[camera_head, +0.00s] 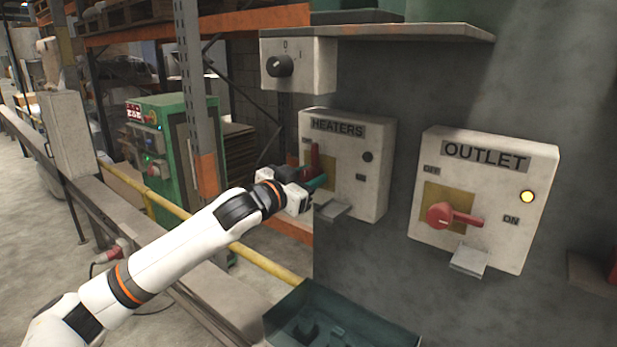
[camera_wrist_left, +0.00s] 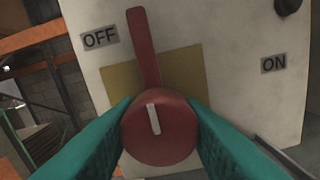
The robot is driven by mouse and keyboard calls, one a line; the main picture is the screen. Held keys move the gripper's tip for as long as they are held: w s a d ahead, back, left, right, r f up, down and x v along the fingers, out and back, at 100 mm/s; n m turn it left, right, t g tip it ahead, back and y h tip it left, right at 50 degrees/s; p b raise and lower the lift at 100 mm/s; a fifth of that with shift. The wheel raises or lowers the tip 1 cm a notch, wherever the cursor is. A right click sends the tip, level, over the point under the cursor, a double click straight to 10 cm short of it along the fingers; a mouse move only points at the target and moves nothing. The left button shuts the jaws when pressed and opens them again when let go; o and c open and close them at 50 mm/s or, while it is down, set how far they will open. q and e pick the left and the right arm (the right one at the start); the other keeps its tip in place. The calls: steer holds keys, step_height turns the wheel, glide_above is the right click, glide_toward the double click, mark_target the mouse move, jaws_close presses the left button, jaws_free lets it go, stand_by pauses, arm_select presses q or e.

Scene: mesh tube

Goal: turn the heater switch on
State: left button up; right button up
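The heaters box (camera_head: 345,190) is a pale panel labelled HEATERS, with a dark, unlit lamp (camera_head: 367,157). Its red switch (camera_head: 315,158) has its handle pointing up. In the left wrist view the red switch (camera_wrist_left: 146,50) points up beside the OFF label (camera_wrist_left: 100,37), with the ON label (camera_wrist_left: 274,64) to the right. My left gripper (camera_head: 318,183) is at the switch. Its teal fingers (camera_wrist_left: 160,108) are spread on either side of the round red hub. I cannot tell if they touch it. My right gripper is not in view.
The outlet box (camera_head: 480,185) stands to the right, its red handle (camera_head: 452,216) towards ON and its yellow lamp (camera_head: 527,197) lit. A small box with a black knob (camera_head: 280,66) hangs above. A metal flap (camera_head: 331,209) juts out below the heater switch. A teal bin (camera_head: 335,315) is lower.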

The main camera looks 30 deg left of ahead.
arm_select(q)
steer(key=shift+m, duration=0.3)
steer(key=shift+c, duration=0.2)
steer(key=m+p, duration=0.2)
steer(key=m, duration=0.1)
steer(key=shift+r+p, duration=0.15)
steer(key=shift+p, duration=0.15)
steer(key=m+p, duration=0.2)
steer(key=m, duration=0.4)
steer(key=shift+p, duration=0.4)
steer(key=m+p, duration=0.2)
steer(key=m, duration=0.2)
steer(key=shift+m+p, duration=0.85)
steer(key=shift+m, duration=1.25)
steer(key=o, duration=1)
